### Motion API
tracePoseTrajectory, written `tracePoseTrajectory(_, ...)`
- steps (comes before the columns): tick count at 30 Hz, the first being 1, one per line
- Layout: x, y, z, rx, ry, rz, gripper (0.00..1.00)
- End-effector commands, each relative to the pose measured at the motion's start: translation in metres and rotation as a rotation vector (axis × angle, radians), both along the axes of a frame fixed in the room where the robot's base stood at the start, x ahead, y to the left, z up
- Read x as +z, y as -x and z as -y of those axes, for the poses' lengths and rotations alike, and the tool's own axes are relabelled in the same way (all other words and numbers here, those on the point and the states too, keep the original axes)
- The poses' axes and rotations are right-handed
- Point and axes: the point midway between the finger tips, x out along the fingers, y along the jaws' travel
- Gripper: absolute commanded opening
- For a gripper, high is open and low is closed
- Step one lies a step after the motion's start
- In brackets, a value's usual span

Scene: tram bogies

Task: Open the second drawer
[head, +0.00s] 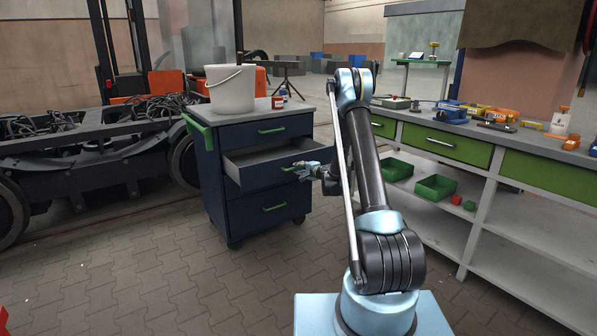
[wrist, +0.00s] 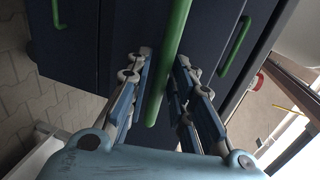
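The second drawer (head: 258,177), dark blue with a grey interior, stands partly pulled out of the blue cabinet (head: 219,188). Its green bar handle (head: 287,169) is partly hidden by my gripper (head: 301,167) in the head view. In the wrist view, the handle (wrist: 172,45) runs between the two fingers of my gripper (wrist: 163,70). The fingers lie on either side of it, with a narrow gap visible on each side. They do not appear clamped on it. The drawers above and below, with green handles, are closed.
A white bucket (head: 230,90) and a red can (head: 278,102) stand on the cabinet top. A workbench (head: 483,180) with green drawers is on the right. A dark bogie (head: 85,165) is on the left. Paved floor (head: 150,265) in front is clear.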

Motion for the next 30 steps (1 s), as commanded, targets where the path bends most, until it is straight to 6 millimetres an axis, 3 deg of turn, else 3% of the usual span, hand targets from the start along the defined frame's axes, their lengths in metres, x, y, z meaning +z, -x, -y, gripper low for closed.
tracePoseTrajectory(9, 0.012, 0.05, 0.035, -0.002, 0.0, -0.001, 0.21)
tracePoseTrajectory(15, 0.017, 0.072, 0.05, -0.002, 0.0, -0.001, 0.21)
tracePoseTrajectory(30, 0.02, 0.082, 0.056, 0.0, 0.0, -0.001, 0.21)
